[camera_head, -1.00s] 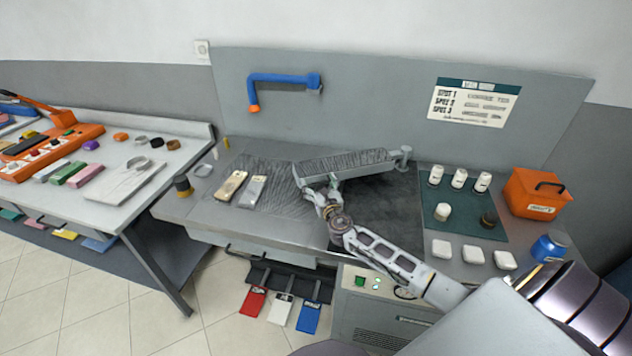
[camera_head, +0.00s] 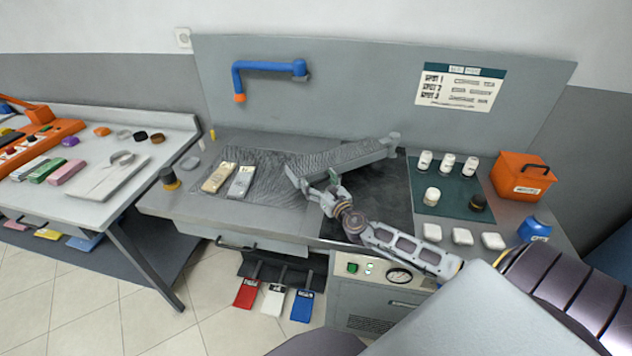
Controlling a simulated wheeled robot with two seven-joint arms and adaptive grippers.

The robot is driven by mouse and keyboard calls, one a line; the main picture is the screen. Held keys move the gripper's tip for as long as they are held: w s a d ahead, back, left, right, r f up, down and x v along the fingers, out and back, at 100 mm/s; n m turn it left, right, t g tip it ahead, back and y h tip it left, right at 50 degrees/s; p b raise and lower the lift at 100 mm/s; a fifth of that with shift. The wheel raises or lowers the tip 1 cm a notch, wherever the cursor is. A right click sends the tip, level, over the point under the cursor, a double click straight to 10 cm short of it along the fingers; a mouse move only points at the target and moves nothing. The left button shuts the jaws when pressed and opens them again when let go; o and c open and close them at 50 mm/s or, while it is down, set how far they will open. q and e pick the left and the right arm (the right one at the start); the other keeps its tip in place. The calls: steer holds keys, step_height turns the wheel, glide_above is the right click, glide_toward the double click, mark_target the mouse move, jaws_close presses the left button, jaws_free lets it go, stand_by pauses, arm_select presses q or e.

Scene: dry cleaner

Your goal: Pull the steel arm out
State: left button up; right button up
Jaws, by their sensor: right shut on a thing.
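The steel arm (camera_head: 345,158) is a long grey ribbed bar over the workbench. Its right end meets a pivot post (camera_head: 393,139) at the back of the bench, and its free end points left and toward the front. My right gripper (camera_head: 328,188) is shut on the bar near its free left end, reaching in from the front right. The fingers partly cover the spot where they hold it. My left gripper is not in view.
Two brushes (camera_head: 240,182) lie left of the bar. A green mat (camera_head: 455,202) with white bottles and an orange box (camera_head: 522,178) stand to the right. A blue hooked pipe (camera_head: 265,68) is on the back panel. Dark bench surface (camera_head: 385,200) lies clear beside my gripper.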

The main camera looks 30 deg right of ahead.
steer(key=shift+s+f, duration=0.1)
steer(key=shift+f, duration=0.2)
